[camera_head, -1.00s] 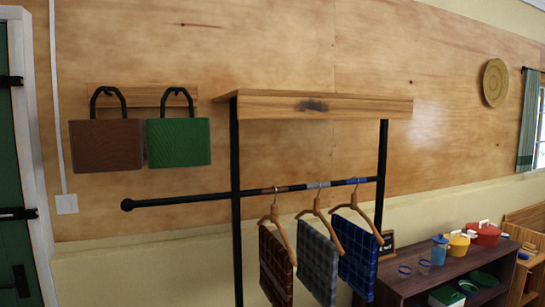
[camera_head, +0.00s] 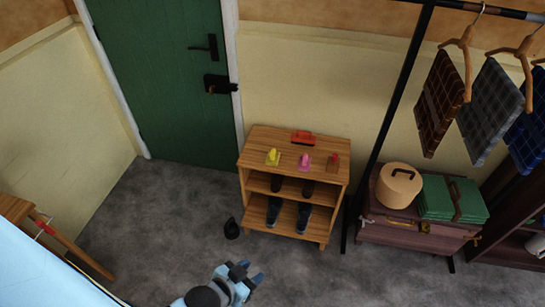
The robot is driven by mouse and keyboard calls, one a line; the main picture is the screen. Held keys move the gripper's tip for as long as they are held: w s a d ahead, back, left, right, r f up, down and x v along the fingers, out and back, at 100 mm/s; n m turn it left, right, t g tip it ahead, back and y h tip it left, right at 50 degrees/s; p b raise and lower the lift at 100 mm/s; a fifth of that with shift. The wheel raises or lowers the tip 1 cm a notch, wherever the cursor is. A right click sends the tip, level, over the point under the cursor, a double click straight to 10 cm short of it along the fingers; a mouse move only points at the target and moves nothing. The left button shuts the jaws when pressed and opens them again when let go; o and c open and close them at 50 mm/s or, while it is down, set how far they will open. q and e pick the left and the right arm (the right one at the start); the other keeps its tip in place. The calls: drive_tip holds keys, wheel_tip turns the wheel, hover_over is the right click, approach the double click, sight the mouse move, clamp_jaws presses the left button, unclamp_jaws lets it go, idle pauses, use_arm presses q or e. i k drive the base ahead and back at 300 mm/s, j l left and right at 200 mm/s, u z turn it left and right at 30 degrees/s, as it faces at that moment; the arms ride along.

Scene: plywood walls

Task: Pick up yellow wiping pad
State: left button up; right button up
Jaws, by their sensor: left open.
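The yellow wiping pad (camera_head: 273,157) lies on the left part of the top of a small wooden shelf (camera_head: 258,137), near its front edge. A pink item (camera_head: 304,162) and a reddish-brown item (camera_head: 333,161) sit to its right, and a red item (camera_head: 302,138) lies behind them. My left gripper (camera_head: 251,272) is at the bottom of the view, in front of the shelf and apart from the pad. It is open, and I see nothing between its fingers. My right gripper is not in view.
Dark shoes (camera_head: 304,215) stand on the shelf's lower levels. A black rack post (camera_head: 385,125) and a trunk (camera_head: 420,231) stand right. A light blue surface (camera_head: 40,270) fills the lower left. Grey floor is clear between.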

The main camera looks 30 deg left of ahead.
sight(272, 158)
drive_tip(key=i+l+u, duration=0.2)
drive_tip(key=i, duration=0.4)
drive_tip(key=i+l+u, duration=0.2)
drive_tip(key=i, duration=0.35)
drive_tip(key=i+l+u, duration=0.2)
drive_tip(key=i+l, duration=0.2)
drive_tip(key=i, duration=0.15)
